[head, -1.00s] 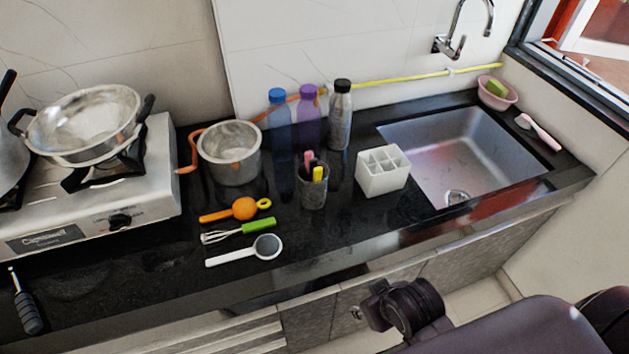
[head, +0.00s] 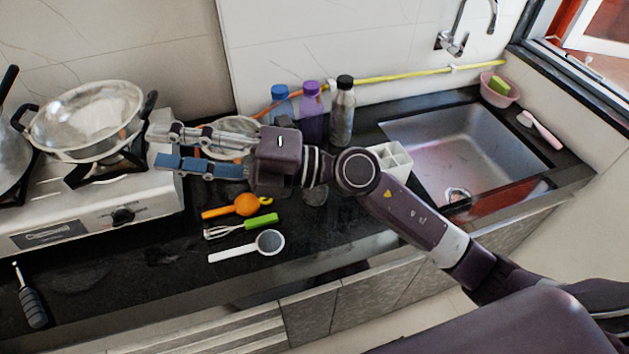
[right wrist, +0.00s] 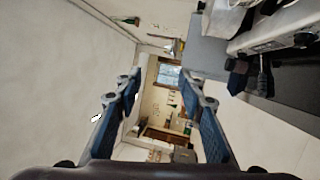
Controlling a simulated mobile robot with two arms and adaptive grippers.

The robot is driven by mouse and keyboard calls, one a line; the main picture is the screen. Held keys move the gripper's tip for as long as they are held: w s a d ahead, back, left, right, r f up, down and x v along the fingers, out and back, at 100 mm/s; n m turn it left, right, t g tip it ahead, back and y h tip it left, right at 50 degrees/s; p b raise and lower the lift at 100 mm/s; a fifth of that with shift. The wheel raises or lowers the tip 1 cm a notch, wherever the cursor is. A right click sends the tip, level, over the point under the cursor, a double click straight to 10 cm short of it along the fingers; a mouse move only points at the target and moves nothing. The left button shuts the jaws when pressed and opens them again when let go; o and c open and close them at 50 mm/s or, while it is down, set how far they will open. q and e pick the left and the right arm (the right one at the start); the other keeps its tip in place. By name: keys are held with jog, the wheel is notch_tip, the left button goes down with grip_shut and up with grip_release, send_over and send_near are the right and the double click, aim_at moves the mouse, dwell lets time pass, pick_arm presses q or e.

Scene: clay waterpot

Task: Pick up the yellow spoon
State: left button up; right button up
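An orange spoon-like tool (head: 246,205) with a yellow loop lies on the dark counter in the head view. It is the nearest match to a yellow spoon lying in the open. My right gripper (head: 160,147) is above the counter and pot, pointing left towards the stove. Its two blue-padded fingers are apart and empty, also in the right wrist view (right wrist: 162,82). The tool lies below and in front of the gripper, untouched. The cup that held yellow, pink and dark handles is mostly hidden behind my right arm. My left gripper is out of view.
A green whisk (head: 261,220) and a white spoon (head: 268,243) lie before the orange tool. A steel pot (head: 233,127) is partly hidden behind my gripper. Bottles (head: 342,112) stand at the back. The stove (head: 100,205) is left, the sink (head: 470,150) right.

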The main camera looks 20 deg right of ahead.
jog(key=w+d+f+n+g+h, duration=0.1)
jog(key=d+f+n+g+h, duration=0.15)
jog(key=f+h, duration=0.4)
jog(key=w+d+f+n+g+h, duration=0.1)
jog(key=d+f+n+h, duration=0.2)
jog(key=f, duration=0.6)
jog(key=w+d+f+m+t+h, duration=0.1)
jog(key=w+d+h, duration=0.35)
jog(key=d, duration=0.55)
jog(key=w+d+f+m+t+h, duration=0.15)
jog(key=w+d+h, duration=0.3)
jog(key=d, duration=0.55)
jog(key=shift+h, duration=0.55)
jog(key=p+x, duration=0.1)
jog(key=x, duration=0.1)
jog(key=p+x, duration=0.1)
jog(key=x, duration=0.1)
jog(key=p+x, duration=0.2)
jog(key=shift+s+d+f, duration=0.25)
jog(key=shift+d, duration=0.15)
jog(key=shift+w+f, duration=0.25)
jog(key=shift+f, duration=0.25)
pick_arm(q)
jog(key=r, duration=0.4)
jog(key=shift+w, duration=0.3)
pick_arm(e)
grip_shut()
